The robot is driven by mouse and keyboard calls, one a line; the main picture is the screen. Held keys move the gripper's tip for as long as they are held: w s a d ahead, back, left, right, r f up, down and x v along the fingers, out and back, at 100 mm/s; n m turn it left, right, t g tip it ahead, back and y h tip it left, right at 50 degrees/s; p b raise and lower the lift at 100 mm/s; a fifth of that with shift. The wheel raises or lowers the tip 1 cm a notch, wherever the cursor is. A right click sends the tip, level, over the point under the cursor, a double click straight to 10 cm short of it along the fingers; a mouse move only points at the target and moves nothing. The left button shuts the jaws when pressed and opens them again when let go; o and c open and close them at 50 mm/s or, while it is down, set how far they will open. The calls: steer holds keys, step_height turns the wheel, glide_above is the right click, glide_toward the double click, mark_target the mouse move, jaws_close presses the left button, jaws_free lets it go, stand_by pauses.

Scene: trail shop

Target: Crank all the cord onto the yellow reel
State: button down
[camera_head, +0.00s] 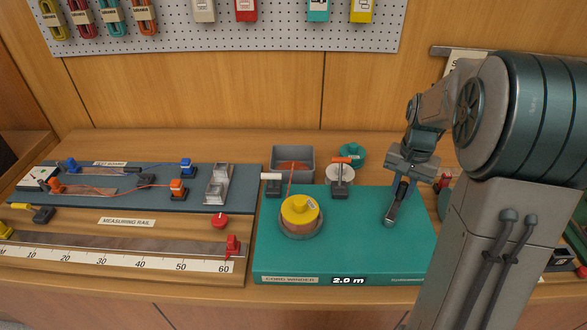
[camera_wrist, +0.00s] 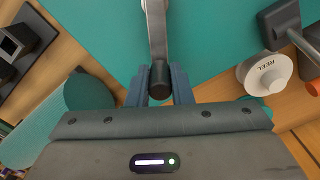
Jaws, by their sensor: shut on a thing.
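The yellow reel (camera_head: 300,206) sits on the left part of the teal cord winder (camera_head: 350,245), with reddish-brown cord wound below its yellow top. An orange-red cord (camera_head: 290,180) runs from a grey bin (camera_head: 308,154) behind toward the reel. The winder's front display (camera_head: 347,281) reads 2.0 m. My gripper (camera_head: 401,188) is over the winder's right side. In the wrist view my gripper (camera_wrist: 159,85) is shut on the dark knob (camera_wrist: 160,75) of the metal crank arm (camera_wrist: 156,28). The crank arm (camera_head: 390,217) reaches toward the front in the head view.
A post with a white part labelled REEL (camera_wrist: 264,75) and an orange-tipped lever (camera_head: 342,160) stand behind the winder. A measuring rail (camera_head: 120,255) and a test board (camera_head: 130,190) fill the left. A pegboard (camera_head: 220,30) hangs on the wall behind.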

steer(key=shift+s+d, duration=1.15)
steer(key=shift+s, duration=0.05)
steer(key=shift+s+d+b, duration=0.2)
steer(key=shift+s+b, duration=0.1)
steer(key=shift+s, duration=0.55)
steer(key=shift+s+d+b, duration=0.2)
steer(key=shift+s+b, duration=0.05)
steer(key=shift+s, duration=0.55)
steer(key=shift+c, duration=2)
jaws_free()
